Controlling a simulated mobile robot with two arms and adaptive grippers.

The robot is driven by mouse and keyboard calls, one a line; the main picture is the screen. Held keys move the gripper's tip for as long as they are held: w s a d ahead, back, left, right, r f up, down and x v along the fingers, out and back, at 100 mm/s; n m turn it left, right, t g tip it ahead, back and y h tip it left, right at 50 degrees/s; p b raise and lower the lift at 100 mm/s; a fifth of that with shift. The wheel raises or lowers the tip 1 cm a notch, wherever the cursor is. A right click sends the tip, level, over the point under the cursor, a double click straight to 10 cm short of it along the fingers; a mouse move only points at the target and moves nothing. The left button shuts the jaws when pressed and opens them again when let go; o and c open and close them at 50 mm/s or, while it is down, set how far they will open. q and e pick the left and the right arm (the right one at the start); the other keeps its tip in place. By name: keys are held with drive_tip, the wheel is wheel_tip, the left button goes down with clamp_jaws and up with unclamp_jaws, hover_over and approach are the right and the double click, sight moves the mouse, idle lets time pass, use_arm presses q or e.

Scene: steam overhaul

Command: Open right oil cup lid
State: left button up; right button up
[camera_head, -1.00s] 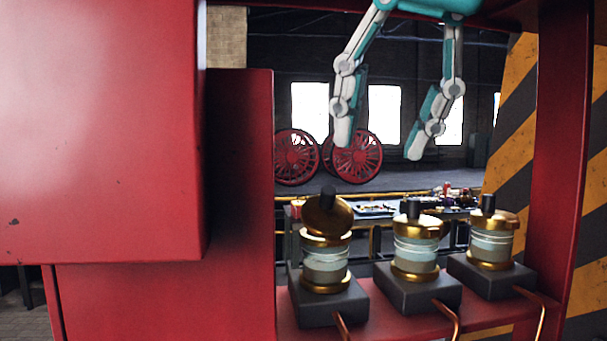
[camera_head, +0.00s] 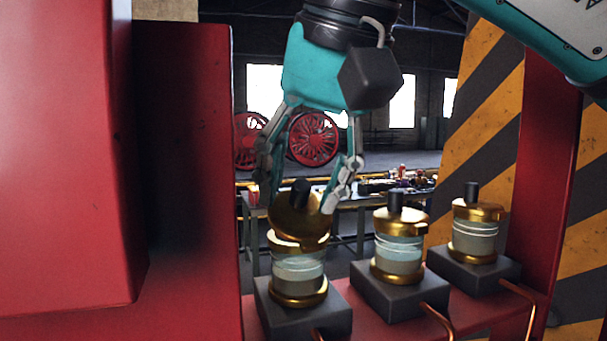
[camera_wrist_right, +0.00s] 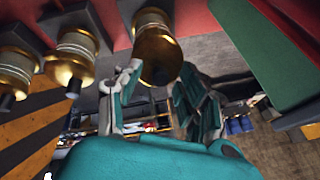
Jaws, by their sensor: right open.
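Three brass and glass oil cups stand in a row on dark blocks. The left cup (camera_head: 298,272) has its brass lid (camera_head: 296,222) tipped up, with a dark knob on top. The middle cup (camera_head: 400,250) and the right cup (camera_head: 475,238) have their lids down, each with a dark upright knob. My right gripper (camera_head: 298,206) is open, its fingers on either side of the left cup's raised lid. Whether they touch it, I cannot tell. In the right wrist view this lid (camera_wrist_right: 160,64) lies between the spread fingers. My left gripper is not in view.
A tall red panel (camera_head: 185,150) rises close to the left of the cups. A red post (camera_head: 548,150) and a striped board (camera_head: 478,110) stand to the right. Copper pipes (camera_head: 440,322) run from the blocks. A cluttered workbench (camera_head: 385,187) stands behind.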

sight(331, 217)
drive_tip(key=shift+s, duration=0.2)
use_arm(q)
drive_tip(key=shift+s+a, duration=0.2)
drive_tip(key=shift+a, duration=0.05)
use_arm(e)
clamp_jaws()
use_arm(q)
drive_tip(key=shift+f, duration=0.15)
use_arm(e)
drive_tip(key=shift+s+d+t+b, duration=0.15)
drive_tip(key=shift+s+t+b, duration=0.2)
drive_tip(key=shift+t+b, duration=0.55)
use_arm(q)
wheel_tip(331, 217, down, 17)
drive_tip(key=b, duration=1.5)
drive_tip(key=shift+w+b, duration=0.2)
drive_tip(key=shift+b, duration=0.1)
use_arm(e)
drive_tip(key=shift+s+d+f+n+t+y, duration=0.25)
drive_tip(key=shift+s+t+y, duration=0.55)
drive_tip(key=shift+t, duration=0.9)
drive_tip(key=shift+s+d+f+t+y, duration=0.3)
drive_tip(key=shift+s+t+y, duration=0.5)
drive_tip(key=shift+t, duration=0.9)
drive_tip(key=shift+s+d+f+n+t+y, duration=0.25)
drive_tip(key=shift+s+t+y, duration=0.55)
drive_tip(key=shift+t, duration=0.9)
drive_tip(key=shift+s+h, duration=0.15)
drive_tip(key=shift+h, duration=0.15)
unclamp_jaws()
